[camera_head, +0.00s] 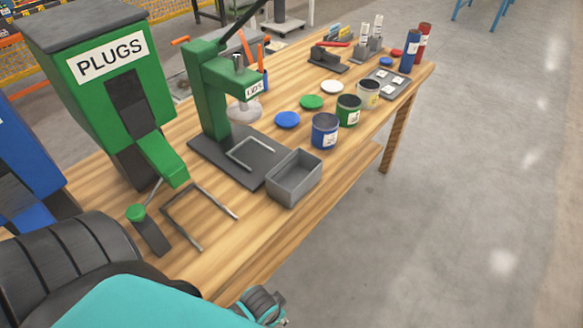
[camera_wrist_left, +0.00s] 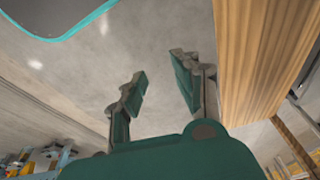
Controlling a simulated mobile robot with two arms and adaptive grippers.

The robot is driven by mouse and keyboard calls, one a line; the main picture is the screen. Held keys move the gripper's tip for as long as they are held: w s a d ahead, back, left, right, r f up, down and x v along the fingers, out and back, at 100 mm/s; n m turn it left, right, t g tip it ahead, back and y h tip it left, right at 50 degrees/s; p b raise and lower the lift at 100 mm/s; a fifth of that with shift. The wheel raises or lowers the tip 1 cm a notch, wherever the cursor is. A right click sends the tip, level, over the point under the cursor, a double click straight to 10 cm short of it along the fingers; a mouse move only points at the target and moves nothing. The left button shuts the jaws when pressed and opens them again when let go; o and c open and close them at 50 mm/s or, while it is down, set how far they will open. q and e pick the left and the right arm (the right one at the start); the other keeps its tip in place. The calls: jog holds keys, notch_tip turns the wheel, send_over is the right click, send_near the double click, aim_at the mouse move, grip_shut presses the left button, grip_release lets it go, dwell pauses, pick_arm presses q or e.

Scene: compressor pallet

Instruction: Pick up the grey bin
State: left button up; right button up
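The grey bin (camera_head: 294,178) is a small, open-topped rectangular box on the wooden table. It stands near the table's front edge, just in front of the green press, and appears empty inside. In the left wrist view my left gripper (camera_wrist_left: 158,84) is open, with nothing between its fingers. It is over the concrete floor, beside the wooden table edge and apart from it. The bin does not show in that view. In the head view, parts of my own body fill the lower left, and I cannot make out the left gripper's fingers there. My right gripper is not in view.
The table (camera_head: 215,270) also holds a green PLUGS dispenser (camera_head: 100,85), the green press (camera_head: 208,95) and a metal frame (camera_head: 188,245) left of the bin. A blue can (camera_head: 325,132) stands close behind the bin. Open floor (camera_head: 470,190) lies to the right.

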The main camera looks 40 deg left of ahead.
pick_arm(q)
notch_tip(320, 180, up, 20)
jog(key=w+f+t+p, duration=0.1)
jog(key=w+p, duration=0.1)
jog(key=p, duration=0.1)
jog(key=w+a+r+n+t+p, duration=0.1)
jog(key=w+a+r+t, duration=0.9)
jog(key=r, duration=0.3)
jog(key=p, duration=0.2)
send_near(307, 177)
jog(key=shift+h, duration=0.3)
jog(key=x, duration=0.4)
jog(key=shift+w+a+r, duration=0.15)
jog(key=shift+w+a, duration=0.2)
jog(key=shift+f+p+x, duration=0.15)
jog(key=shift+p+x, duration=0.2)
jog(key=shift+x, duration=1.2)
jog(key=shift+f+p+x, duration=0.1)
jog(key=shift+p+x, duration=0.2)
jog(key=shift+x, duration=1.25)
jog(key=shift+s+d, duration=0.1)
jog(key=shift+s, duration=0.1)
grip_shut()
